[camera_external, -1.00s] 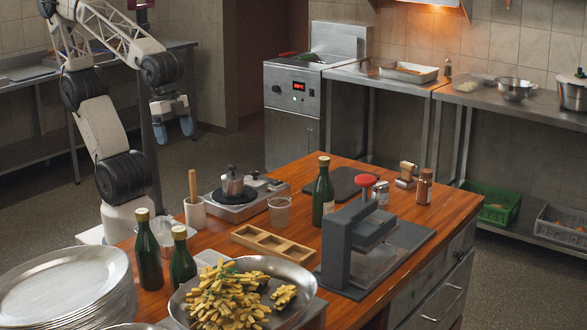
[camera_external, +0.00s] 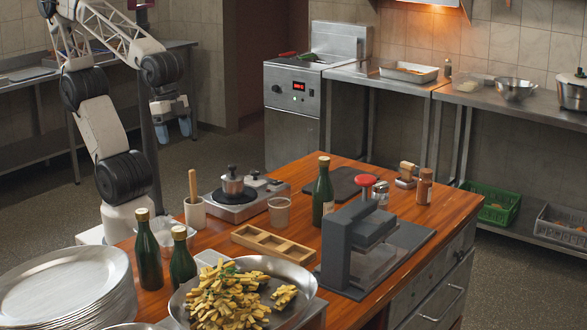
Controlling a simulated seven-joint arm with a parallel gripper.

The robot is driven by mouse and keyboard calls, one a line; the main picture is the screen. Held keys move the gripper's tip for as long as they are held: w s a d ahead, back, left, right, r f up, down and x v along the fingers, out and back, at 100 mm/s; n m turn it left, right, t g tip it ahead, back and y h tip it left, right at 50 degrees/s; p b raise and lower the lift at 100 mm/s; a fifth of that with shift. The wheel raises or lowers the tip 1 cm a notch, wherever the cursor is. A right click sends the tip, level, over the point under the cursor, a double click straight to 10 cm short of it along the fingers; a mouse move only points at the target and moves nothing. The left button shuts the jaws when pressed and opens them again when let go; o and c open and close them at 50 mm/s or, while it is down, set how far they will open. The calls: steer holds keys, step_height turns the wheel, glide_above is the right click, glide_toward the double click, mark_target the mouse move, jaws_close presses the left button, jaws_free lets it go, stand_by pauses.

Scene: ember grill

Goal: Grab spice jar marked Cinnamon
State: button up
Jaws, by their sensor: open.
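A small brown spice jar (camera_external: 424,187) stands upright near the back right of the wooden island, and any writing on it is too small to read. A second small jar with a silvery top (camera_external: 381,194) stands to its left, partly hidden by the red-knobbed press. I cannot tell which jar is marked Cinnamon. My gripper (camera_external: 174,130) has blue fingertips, hangs open and empty at the upper left, and is far from both jars.
The grey press (camera_external: 350,240) stands in front of the jars. A green bottle (camera_external: 323,192), a dark board (camera_external: 352,182), a wooden divided tray (camera_external: 272,244) and a burner (camera_external: 238,205) share the island (camera_external: 225,240). Two more bottles and a platter of fries (camera_external: 225,300) are nearer the camera.

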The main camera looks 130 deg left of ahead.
steer(key=shift+r, duration=0.1)
steer(key=shift+w+r, duration=0.5)
steer(key=shift+r, duration=2.05)
steer(key=w+a+r+n+t, duration=0.15)
steer(key=w+a, duration=0.35)
steer(key=w, duration=0.7)
steer(key=w+a+r+n+t, duration=0.1)
steer(key=w+a+r+t, duration=0.3)
steer(key=w, duration=0.8)
steer(key=w+a+f+n+t+y, duration=0.2)
steer(key=w+a+f+y, duration=0.1)
steer(key=w+a, duration=1.25)
steer(key=w+a+f+n+t+y, duration=0.15)
steer(key=w+a, duration=0.25)
steer(key=a, duration=0.4)
steer(key=w+a+f+y, duration=0.1)
steer(key=w+a+y, duration=0.25)
steer(key=a, duration=0.45)
step_height(320, 180, down, 15)
steer(key=h, duration=0.1)
steer(key=shift+f, duration=0.2)
steer(key=shift+w, duration=0.1)
